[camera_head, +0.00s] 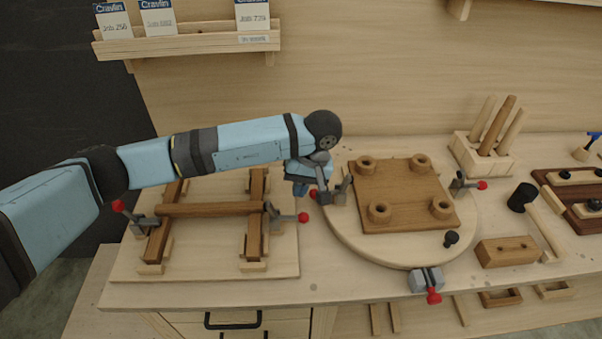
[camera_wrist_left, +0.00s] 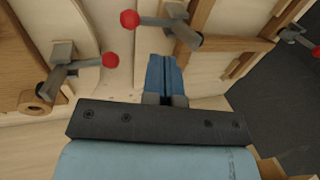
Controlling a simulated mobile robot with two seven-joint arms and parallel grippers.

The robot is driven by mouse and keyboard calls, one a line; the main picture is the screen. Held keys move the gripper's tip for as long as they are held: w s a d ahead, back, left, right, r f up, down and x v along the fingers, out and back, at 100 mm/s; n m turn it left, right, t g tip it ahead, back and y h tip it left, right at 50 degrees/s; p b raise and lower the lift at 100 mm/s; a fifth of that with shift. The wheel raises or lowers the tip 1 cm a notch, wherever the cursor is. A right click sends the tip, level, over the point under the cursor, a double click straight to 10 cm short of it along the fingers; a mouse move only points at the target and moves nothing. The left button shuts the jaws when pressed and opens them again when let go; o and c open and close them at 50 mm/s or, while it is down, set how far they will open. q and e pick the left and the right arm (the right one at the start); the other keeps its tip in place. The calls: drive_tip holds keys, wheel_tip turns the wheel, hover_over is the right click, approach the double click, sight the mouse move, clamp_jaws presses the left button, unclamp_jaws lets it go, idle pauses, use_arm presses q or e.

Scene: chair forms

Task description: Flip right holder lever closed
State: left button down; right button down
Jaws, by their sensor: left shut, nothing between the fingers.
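The right holder lever, with a red knob (camera_head: 303,217), sits at the right end of the wooden crossbar (camera_head: 210,209) on the left board. Its arm points out to the right, away from the crossbar. In the left wrist view its red knob (camera_wrist_left: 129,19) is at the top, left of the fingertips. My left gripper (camera_head: 300,189) is shut and empty, just above and behind this lever, pointing down. Its blue fingers (camera_wrist_left: 162,70) are together in the left wrist view, apart from the knob. My right gripper is not in view.
A turntable clamp with a red knob (camera_wrist_left: 110,60) is close to the left gripper. The round turntable (camera_head: 350,235) bears a brown seat plate (camera_head: 405,195) with several round sockets. The left holder's red knob (camera_head: 118,206) is at the crossbar's other end. A mallet (camera_head: 523,198) lies right.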

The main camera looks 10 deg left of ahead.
sight(274, 214)
use_arm(q)
drive_tip(key=a+f+p, duration=0.1)
drive_tip(key=a+f, duration=0.1)
drive_tip(key=s+a+f+p, duration=0.1)
drive_tip(key=a+f, duration=0.2)
drive_tip(key=shift+s+f, duration=0.15)
drive_tip(key=shift+s, duration=0.05)
drive_tip(key=shift+f, duration=0.1)
